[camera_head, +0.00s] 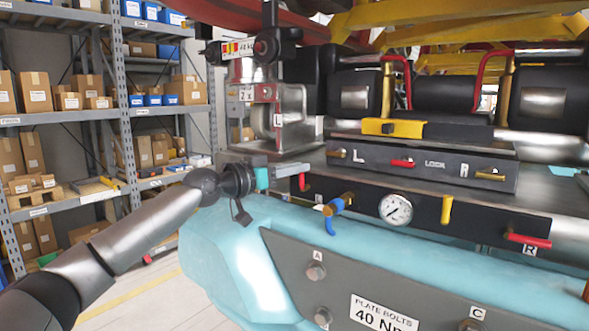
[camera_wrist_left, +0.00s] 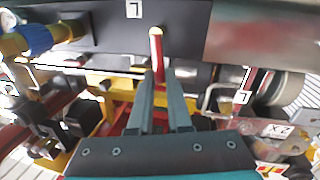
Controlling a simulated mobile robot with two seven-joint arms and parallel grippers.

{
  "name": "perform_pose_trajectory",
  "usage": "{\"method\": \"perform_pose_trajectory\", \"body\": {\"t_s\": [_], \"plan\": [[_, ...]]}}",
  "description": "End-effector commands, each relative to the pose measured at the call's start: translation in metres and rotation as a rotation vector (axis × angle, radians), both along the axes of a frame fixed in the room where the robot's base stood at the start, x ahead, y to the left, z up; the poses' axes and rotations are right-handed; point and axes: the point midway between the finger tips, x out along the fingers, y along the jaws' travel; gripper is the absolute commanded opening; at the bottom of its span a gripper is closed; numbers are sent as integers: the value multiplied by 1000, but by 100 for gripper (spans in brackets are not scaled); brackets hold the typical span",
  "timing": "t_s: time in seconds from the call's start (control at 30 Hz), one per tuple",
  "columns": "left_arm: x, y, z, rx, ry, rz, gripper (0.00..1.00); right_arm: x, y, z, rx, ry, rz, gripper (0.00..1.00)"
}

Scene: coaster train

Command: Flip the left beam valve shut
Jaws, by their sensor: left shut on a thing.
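The left beam valve has a short red lever (camera_head: 302,182) at the left end of the dark lower panel, near an "L" tag (camera_head: 319,198). My left gripper (camera_head: 296,170) reaches it from the left and is shut on the lever. In the left wrist view, the red lever (camera_wrist_left: 158,64) with its pale brass end stands between the two fingertips (camera_wrist_left: 158,78) of the left gripper. The "L" tag (camera_wrist_left: 134,9) shows there upside down. The fingers partly hide the lever in the head view. My right gripper is not in view.
A blue-handled valve (camera_head: 338,205), a gauge (camera_head: 396,209), a yellow lever (camera_head: 446,209) and a red lever by an "R" tag (camera_head: 527,240) follow along the panel. The upper panel (camera_head: 420,166) carries more small levers. A teal beam (camera_head: 350,226) lies below.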

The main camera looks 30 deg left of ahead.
Motion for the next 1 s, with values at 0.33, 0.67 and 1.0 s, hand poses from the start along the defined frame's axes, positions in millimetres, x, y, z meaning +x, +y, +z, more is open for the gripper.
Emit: {"method": "perform_pose_trajectory", "body": {"t_s": [0.33, 0.67, 1.0], "plan": [[0, -7, 1, 133, -11, 0, 0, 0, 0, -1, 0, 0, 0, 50], [-1, -7, 1, 131, -11, 0, 31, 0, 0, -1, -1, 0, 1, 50], [-1, -7, 1, 130, -11, 0, 46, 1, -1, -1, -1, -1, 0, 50]]}}
